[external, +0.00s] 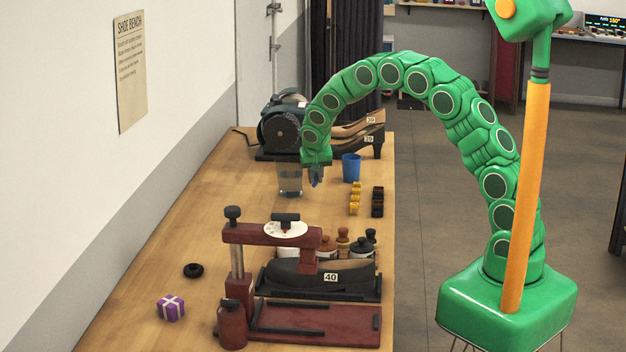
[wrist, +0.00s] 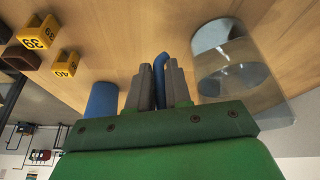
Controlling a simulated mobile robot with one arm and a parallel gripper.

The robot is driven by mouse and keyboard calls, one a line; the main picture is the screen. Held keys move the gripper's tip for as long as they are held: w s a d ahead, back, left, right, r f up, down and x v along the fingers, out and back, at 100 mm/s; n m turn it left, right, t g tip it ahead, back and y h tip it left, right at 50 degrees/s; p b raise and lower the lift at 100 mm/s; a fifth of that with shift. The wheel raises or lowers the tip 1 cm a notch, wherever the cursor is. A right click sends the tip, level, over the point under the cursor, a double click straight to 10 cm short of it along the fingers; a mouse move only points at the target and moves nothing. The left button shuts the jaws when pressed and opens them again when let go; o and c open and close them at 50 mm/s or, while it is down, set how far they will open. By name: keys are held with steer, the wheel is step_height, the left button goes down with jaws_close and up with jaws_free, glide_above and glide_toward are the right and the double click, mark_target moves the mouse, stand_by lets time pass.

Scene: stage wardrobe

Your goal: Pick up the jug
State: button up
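The jug is a clear, see-through vessel (external: 290,179) with a blue handle, upright on the bench in the external view. In the wrist view its clear body (wrist: 240,75) is right of my fingers, and its blue handle (wrist: 161,72) stands between them. My gripper (external: 316,178) reaches down at the jug's right side; it also shows in the wrist view (wrist: 160,82). The grey fingers are close together, one on each side of the handle, with almost no gap visible. I cannot see the jug lifted off the bench.
A blue cup (external: 351,167) stands close right of my gripper, with yellow numbered blocks (external: 355,198) nearby. A dark machine (external: 284,125) and shoes (external: 360,130) are behind. A red shoe press (external: 285,290) is in front. The bench's left side is mostly clear.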

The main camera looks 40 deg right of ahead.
jaws_close()
steer(key=shift+r, duration=0.2)
steer(key=shift+r, duration=1.3)
steer(key=s+d+r, duration=0.1)
steer(key=s+r, duration=0.9)
steer(key=s, duration=0.3)
steer(key=shift+s+d, duration=0.15)
steer(key=shift+s, duration=0.15)
